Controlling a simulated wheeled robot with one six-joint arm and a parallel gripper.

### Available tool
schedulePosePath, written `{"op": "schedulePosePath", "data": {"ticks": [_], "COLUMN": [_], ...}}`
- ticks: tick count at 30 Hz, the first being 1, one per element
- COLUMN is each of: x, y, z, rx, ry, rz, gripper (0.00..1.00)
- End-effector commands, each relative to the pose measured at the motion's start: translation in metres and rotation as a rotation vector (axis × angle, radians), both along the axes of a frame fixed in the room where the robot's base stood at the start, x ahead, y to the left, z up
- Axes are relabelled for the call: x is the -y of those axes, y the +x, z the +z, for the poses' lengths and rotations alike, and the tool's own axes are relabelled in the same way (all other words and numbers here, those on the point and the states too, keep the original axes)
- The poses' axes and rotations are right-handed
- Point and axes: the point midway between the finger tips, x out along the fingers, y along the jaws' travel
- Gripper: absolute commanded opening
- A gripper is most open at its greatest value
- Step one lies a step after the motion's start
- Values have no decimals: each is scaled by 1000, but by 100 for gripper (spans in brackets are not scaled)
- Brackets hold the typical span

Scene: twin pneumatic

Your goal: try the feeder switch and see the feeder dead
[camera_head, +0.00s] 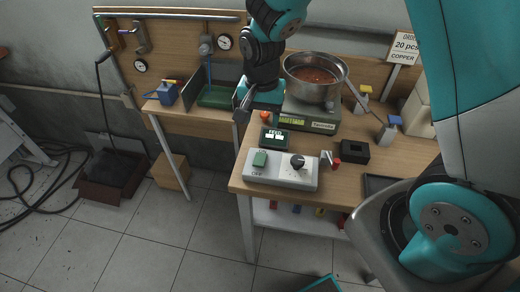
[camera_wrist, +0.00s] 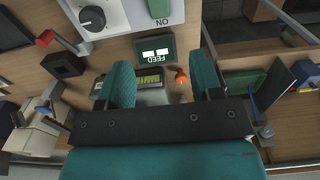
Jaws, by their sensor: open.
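The white switch box (camera_head: 280,173) sits at the table's front left, with a green rocker (camera_head: 260,159) and a black knob (camera_head: 297,162). In the wrist view the rocker (camera_wrist: 160,8) is cut by the top edge, with ON lettered beside it. I cannot tell which way it is tipped. Behind the box stands the dark FEED display (camera_head: 275,139), with two pale windows; it also shows in the wrist view (camera_wrist: 155,49). An orange lamp (camera_head: 266,116) is behind it. My gripper (camera_wrist: 164,82) is open and empty, above the table behind the display, apart from the switch.
A scale (camera_head: 308,117) bearing a steel bowl of copper-coloured pieces (camera_head: 315,72) stands right of my gripper. A black block (camera_head: 355,152) and a red-tipped lever (camera_head: 336,162) are right of the switch box. A green tray (camera_head: 217,96) is at the back left.

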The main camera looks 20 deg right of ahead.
Motion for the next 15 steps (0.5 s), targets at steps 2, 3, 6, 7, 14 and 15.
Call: {"op": "schedulePosePath", "data": {"ticks": [2,3,6,7,14,15], "x": [0,0,0,0,0,-1], "y": [-2,-2,-2,-2,-2,-1], "z": [-19,-29,-52,-58,-102,-108], "rx": [-8,-8,-8,-7,-4,-4], "ry": [-1,-1,0,-1,0,0], "rz": [1,1,1,2,3,3], "gripper": [60,60,60,60,60,60]}}
